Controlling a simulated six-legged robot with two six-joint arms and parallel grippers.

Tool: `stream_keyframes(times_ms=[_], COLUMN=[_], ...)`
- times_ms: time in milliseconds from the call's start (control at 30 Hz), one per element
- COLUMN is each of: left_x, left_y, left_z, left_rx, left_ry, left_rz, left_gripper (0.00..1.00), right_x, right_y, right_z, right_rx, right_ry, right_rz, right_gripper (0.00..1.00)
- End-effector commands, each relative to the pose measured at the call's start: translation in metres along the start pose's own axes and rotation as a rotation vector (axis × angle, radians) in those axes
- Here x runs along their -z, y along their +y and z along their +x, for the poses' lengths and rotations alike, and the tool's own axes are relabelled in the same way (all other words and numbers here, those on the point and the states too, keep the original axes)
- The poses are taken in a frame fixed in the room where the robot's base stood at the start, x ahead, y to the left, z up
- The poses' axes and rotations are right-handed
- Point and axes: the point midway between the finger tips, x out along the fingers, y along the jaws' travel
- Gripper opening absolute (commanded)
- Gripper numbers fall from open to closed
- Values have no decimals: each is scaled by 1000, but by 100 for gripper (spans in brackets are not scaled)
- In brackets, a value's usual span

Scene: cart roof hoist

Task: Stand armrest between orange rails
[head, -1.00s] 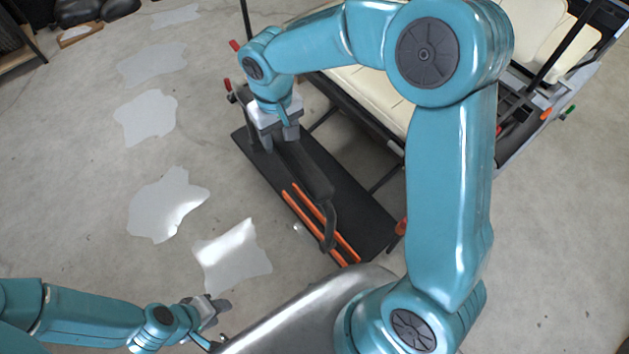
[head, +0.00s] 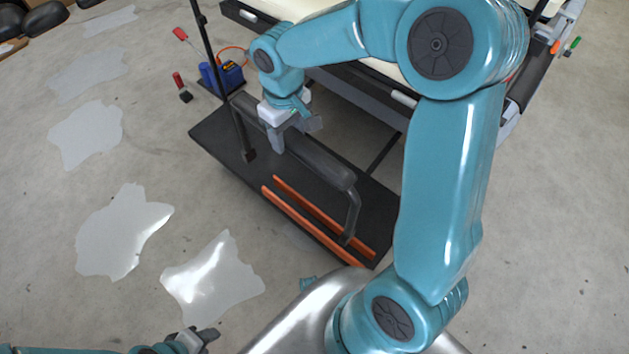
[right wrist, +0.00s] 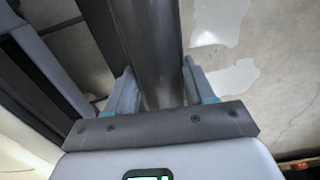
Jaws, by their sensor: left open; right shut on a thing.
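The armrest (head: 325,165) is a long dark grey bar with a bent leg at its near end. My right gripper (head: 293,132) is shut on it toward its far end; in the right wrist view the armrest (right wrist: 148,45) runs between the two fingers. The armrest is above the black board, its bent leg's lower end showing by the right orange rail (head: 320,214); I cannot tell if it touches. The left orange rail (head: 310,226) runs parallel on the board. My left gripper (head: 204,338) is open and empty at the bottom left, away from the armrest.
The black board (head: 225,140) carries the rails, and a dark upright post (head: 228,90) rises near its far end. A blue box (head: 228,76) with an orange cable stands behind. The cart with cream seats is at the top. Open floor with pale patches lies left.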

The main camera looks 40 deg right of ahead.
Motion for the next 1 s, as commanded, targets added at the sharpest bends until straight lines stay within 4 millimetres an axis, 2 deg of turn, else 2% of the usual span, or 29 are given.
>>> stream_keyframes(times_ms=[33,200,300,433,767,1000], left_x=[1,2,2,2,3,3], left_y=[-13,-30,-36,-40,-43,-50], left_z=[37,84,101,111,120,137], left_rx=[0,0,0,0,0,0], left_ry=[0,0,0,0,1,0], left_rz=[0,0,0,0,0,0], left_gripper=[43,43,43,43,43,43], right_x=[-6,-22,-29,-33,-32,-31], right_y=[10,33,43,49,50,50], right_z=[41,95,114,127,138,159], right_rx=[-1,-3,-5,-6,-6,-6], right_ry=[0,1,2,3,2,1], right_rz=[1,-16,-23,-30,-34,-33], right_gripper=[0,0,0,0,0,0])
